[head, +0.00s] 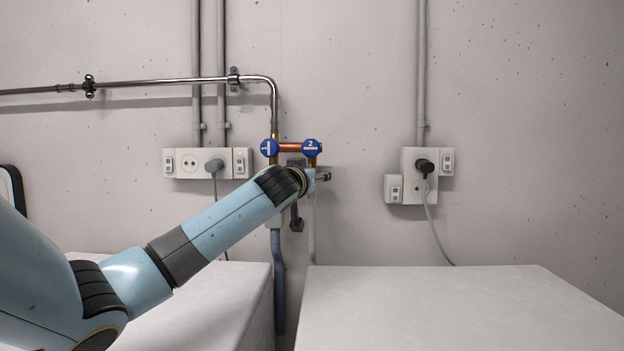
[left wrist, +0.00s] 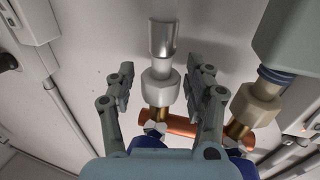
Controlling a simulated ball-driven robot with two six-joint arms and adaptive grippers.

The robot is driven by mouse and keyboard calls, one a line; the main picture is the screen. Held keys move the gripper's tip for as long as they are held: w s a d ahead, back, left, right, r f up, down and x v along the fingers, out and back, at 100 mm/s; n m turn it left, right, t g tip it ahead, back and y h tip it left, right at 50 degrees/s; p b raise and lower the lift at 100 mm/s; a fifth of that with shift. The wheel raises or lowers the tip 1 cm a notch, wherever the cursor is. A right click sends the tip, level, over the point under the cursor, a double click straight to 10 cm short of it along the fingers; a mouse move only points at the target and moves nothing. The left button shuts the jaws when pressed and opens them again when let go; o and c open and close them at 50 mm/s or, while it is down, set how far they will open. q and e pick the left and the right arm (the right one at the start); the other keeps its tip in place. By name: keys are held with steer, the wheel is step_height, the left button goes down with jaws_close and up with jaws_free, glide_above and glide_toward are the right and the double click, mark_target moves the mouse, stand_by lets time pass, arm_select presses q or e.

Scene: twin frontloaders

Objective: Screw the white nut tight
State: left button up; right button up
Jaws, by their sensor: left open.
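The white nut (left wrist: 160,88) shows in the left wrist view on a brass fitting, with a grey metal pipe end (left wrist: 163,40) on its far side. My left gripper (left wrist: 164,72) is open, with one finger on each side of the nut. I see gaps between the fingers and the nut. In the head view my left gripper (head: 310,198) is at the valves on the wall, partly behind my own wrist, which hides this nut. A second pale nut (left wrist: 258,103) with a blue ring sits to the right in the wrist view. My right gripper is not in view.
Two blue valve handles, marked 1 (head: 269,148) and 2 (head: 311,147), sit beside a copper cross pipe (head: 290,146). A blue-grey hose (head: 279,290) hangs between two white machine tops (head: 450,305). Sockets (head: 205,163) with a plugged cord are on the wall.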

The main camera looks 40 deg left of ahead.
arm_select(q)
steer(key=c, duration=1)
steer(key=shift+a, duration=0.1)
steer(key=shift+w, duration=0.15)
steer(key=shift+c, duration=0.2)
steer(key=shift+f+y+b, duration=0.15)
steer(key=shift+y+b, duration=0.15)
steer(key=shift+b, duration=0.15)
steer(key=o, duration=1)
steer(key=shift+r+n, duration=0.2)
steer(key=shift+n, duration=0.1)
steer(key=shift+o, duration=0.2)
